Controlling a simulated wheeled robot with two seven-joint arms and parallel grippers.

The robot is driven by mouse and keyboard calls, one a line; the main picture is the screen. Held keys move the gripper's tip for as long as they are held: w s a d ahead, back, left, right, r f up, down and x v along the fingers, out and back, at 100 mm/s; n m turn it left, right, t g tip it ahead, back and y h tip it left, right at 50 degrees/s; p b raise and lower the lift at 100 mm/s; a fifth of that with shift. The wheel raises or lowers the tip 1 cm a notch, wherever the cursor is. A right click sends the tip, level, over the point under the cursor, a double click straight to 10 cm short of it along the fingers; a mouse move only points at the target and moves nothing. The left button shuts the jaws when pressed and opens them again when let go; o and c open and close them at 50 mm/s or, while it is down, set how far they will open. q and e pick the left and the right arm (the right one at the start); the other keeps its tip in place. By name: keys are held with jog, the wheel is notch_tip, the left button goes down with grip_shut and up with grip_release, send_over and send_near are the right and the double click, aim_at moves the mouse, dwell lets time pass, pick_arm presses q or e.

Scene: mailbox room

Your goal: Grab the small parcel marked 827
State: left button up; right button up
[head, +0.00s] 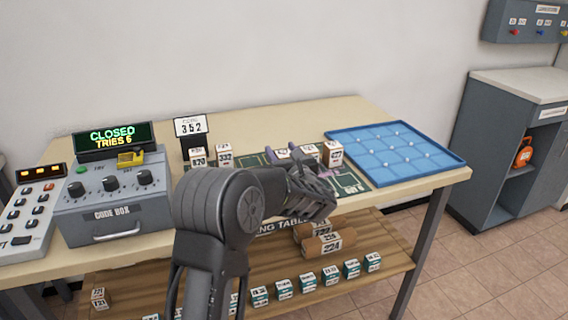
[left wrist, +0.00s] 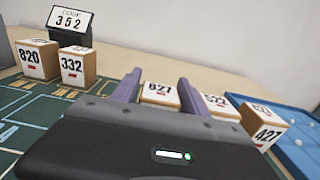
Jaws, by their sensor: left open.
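The small parcel marked 827 (left wrist: 160,94) is a box with a white label face, standing on the green mat. In the left wrist view it shows between the two purple fingers of my left gripper (left wrist: 159,88), beyond the gripper body, which hides its lower part. The fingers are open; I cannot tell whether they reach around it or touch it. My right gripper is not in view.
Parcels 820 (left wrist: 37,58) and 332 (left wrist: 76,65) stand to the left, before the code sign (head: 190,128). The code box (head: 112,205) stands left. The lower shelf (head: 385,280) holds several more parcels.

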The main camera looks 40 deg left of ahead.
pick_arm(q)
jog(key=shift+w+a, duration=0.35)
jog(key=shift+a, duration=0.05)
jog(key=shift+c, duration=0.4)
grip_shut()
